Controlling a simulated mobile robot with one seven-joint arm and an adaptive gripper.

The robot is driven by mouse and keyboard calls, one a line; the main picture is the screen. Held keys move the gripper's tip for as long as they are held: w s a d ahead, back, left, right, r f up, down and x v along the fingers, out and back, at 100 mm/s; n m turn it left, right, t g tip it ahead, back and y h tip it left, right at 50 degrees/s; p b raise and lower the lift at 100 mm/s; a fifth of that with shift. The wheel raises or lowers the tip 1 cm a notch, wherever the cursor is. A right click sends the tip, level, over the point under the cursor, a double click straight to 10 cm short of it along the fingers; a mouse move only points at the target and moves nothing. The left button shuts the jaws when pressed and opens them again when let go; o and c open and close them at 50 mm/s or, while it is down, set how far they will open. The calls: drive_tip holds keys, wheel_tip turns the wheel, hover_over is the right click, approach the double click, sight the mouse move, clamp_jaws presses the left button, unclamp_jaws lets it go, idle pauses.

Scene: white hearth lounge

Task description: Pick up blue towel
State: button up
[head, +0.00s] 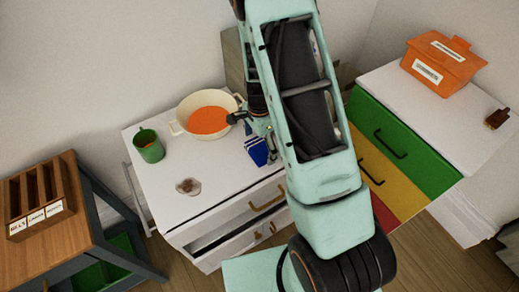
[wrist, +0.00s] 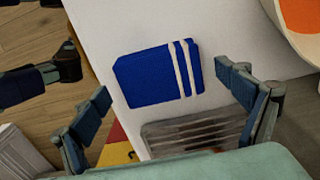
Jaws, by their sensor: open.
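The blue towel (head: 256,151) lies folded on the white cabinet top (head: 222,168), near its right side, partly hidden by my arm in the head view. In the wrist view the towel (wrist: 145,78) shows almost whole, flat, with two white stripes near its right end. My gripper (wrist: 164,84) is open and empty, with one finger to the left of the towel and the other to its right. The fingers appear apart from the towel, and I cannot tell the exact height. In the head view my gripper (head: 262,128) is mostly hidden behind my arm.
A cream pot (head: 180,127) with orange contents stands left of the towel. A green cup (head: 149,147) and a small dish (head: 188,186) are farther left. A drawer (head: 225,235) below is open. A colourful drawer unit (head: 405,138) holding an orange box (head: 440,66) stands right.

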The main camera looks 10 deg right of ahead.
drive_tip(key=shift+f, duration=0.65)
drive_tip(key=shift+c, duration=0.2)
drive_tip(key=c, duration=1.2)
